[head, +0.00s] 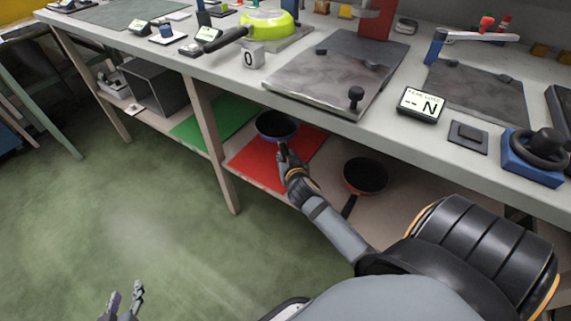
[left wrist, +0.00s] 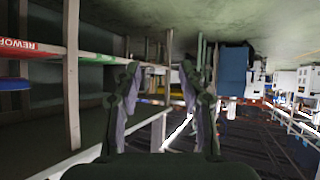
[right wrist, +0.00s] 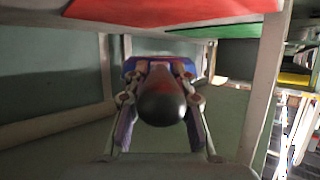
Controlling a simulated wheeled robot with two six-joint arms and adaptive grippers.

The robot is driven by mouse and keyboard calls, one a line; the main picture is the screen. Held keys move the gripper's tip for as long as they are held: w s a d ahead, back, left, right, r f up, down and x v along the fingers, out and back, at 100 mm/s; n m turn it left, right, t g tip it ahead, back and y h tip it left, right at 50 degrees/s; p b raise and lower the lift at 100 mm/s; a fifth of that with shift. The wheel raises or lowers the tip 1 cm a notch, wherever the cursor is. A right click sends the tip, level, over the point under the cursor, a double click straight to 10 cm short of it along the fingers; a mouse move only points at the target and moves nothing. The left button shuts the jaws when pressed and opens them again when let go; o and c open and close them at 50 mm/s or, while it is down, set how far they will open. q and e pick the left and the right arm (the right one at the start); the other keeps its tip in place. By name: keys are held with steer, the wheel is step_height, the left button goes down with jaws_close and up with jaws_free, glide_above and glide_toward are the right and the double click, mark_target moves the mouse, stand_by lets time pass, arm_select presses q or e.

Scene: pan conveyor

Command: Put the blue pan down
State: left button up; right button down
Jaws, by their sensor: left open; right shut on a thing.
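The blue pan (head: 277,125) is over the red mat (head: 252,163) on the lower shelf in the head view. I cannot tell whether its base touches the mat. My right gripper (head: 285,154) is shut on the pan's dark handle, which points toward me. In the right wrist view the round handle end (right wrist: 162,97) sits between the fingers, with the blue pan edge (right wrist: 130,66) behind. My left gripper (head: 124,303) is open and empty at the lower left of the head view, away from the shelf. Its spread fingers also show in the left wrist view (left wrist: 165,100).
A green mat (head: 213,122) lies left of the red one. A dark pan with an orange rim (head: 365,176) lies on the shelf to the right. The tabletop (head: 232,78) overhangs the shelf, and a table leg (head: 213,140) stands at the red mat's left.

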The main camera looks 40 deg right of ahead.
step_height(320, 180, down, 2)
steer(key=shift+f+b, duration=0.1)
steer(key=shift+b, duration=0.4)
step_height(320, 180, down, 2)
steer(key=shift+f+b, duration=0.1)
steer(key=shift+b, duration=0.45)
arm_select(q)
steer(key=w+r+t, duration=0.2)
steer(key=r+t, duration=0.3)
steer(key=r, duration=0.5)
steer(key=w+r+t, duration=0.3)
steer(key=r+t, duration=0.2)
steer(key=r, duration=0.6)
steer(key=shift+w+a, duration=0.25)
steer(key=shift+a, duration=0.1)
